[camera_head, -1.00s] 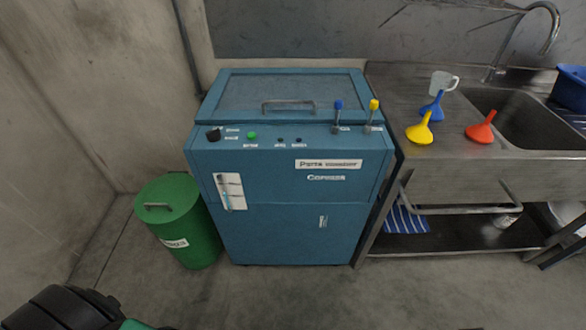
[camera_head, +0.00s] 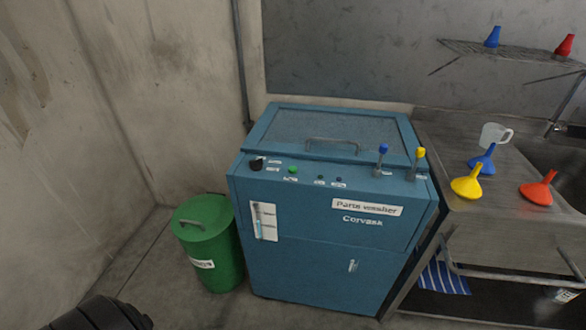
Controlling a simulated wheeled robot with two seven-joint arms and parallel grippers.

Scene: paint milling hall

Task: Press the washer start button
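The blue parts washer (camera_head: 310,255) stands against the wall, its lid (camera_head: 335,133) down. On its top front panel are a black knob (camera_head: 257,163) at the left and a green button (camera_head: 292,170) beside it. Two small dark dots (camera_head: 329,179) sit to the right of the button. Two levers, one blue-tipped (camera_head: 383,150) and one yellow-tipped (camera_head: 420,154), stand upright at the panel's right. A black part of my arm shows at the bottom left, well below and away from the panel. Neither gripper's fingers are in view.
A green lidded bin (camera_head: 208,242) stands close to the washer's left side. A steel sink bench (camera_head: 500,222) adjoins on the right, with a yellow funnel (camera_head: 467,184), blue funnel (camera_head: 483,161), red funnel (camera_head: 540,189) and clear jug (camera_head: 494,135). A wall shelf (camera_head: 515,53) hangs above.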

